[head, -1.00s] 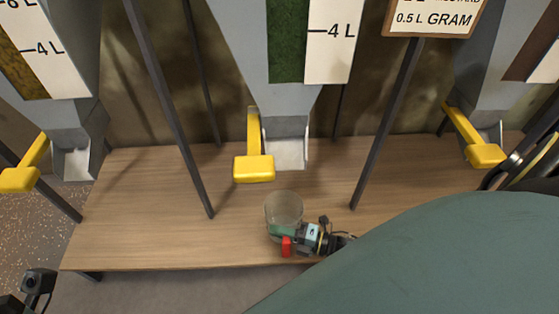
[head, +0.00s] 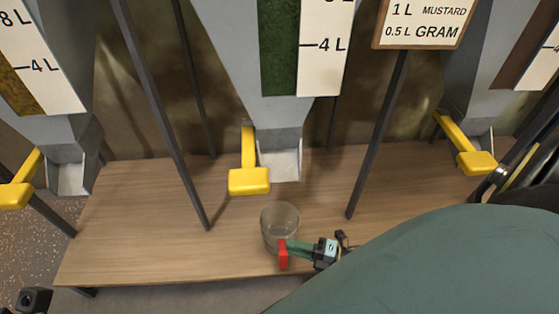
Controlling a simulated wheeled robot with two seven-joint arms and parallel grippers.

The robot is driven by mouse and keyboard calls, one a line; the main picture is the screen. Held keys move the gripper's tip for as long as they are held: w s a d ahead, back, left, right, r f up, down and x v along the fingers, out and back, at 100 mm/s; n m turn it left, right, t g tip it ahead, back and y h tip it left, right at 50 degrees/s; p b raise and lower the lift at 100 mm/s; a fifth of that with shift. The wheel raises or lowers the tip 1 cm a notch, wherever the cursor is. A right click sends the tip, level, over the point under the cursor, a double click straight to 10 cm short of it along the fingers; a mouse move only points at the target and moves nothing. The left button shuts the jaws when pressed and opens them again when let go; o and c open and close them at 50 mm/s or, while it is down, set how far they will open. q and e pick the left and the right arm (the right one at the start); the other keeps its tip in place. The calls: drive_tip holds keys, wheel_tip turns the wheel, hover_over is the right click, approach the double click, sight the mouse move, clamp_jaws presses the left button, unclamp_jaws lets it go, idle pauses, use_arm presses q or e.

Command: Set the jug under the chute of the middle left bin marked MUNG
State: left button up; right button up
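The clear jug (head: 279,230) stands upright on the wooden shelf, its red handle (head: 283,255) toward me. It appears empty. The chute (head: 281,162) of the bin with green contents (head: 279,45) is above it in the picture, roughly in line; exact depth is hard to judge. No MUNG label is visible. My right gripper (head: 298,249) is at the handle's right; one green finger shows beside the handle, the other is hidden. It looks open and no longer clamped on the handle. My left gripper is out of view; only a dark part of my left arm shows at bottom left.
Yellow levers (head: 249,181) hang beside the chutes, one close behind the jug. Dark posts (head: 170,130) stand on both sides. The wooden shelf (head: 130,235) is clear to the left. A recipe sign (head: 425,22) is at upper right.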

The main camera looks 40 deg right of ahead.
drive_tip(key=v, duration=0.6)
